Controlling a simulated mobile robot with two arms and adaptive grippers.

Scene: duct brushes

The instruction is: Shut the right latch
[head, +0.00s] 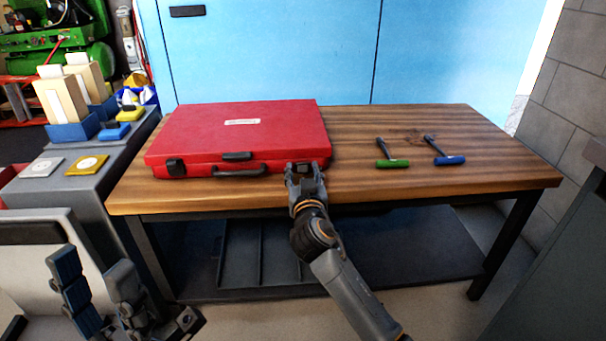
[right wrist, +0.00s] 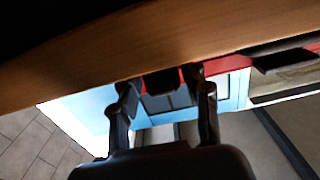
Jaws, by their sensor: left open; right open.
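A red case (head: 245,130) lies with its lid down on the wooden table. A black left latch (head: 175,167) is at its front left corner, and a black handle (head: 239,172) is at the front middle. My right gripper (head: 304,170) is at the case's front right corner and covers that spot in the head view. In the right wrist view, a dark piece, seemingly the right latch (right wrist: 160,81), shows between the open fingers (right wrist: 165,92); I cannot tell whether they touch it. My left gripper (head: 93,275) is open and empty at lower left, away from the case.
The wooden table (head: 365,130) has free room right of the case. A grey bench (head: 85,200) with blue bins stands at the left. A blue cabinet (head: 280,50) is behind.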

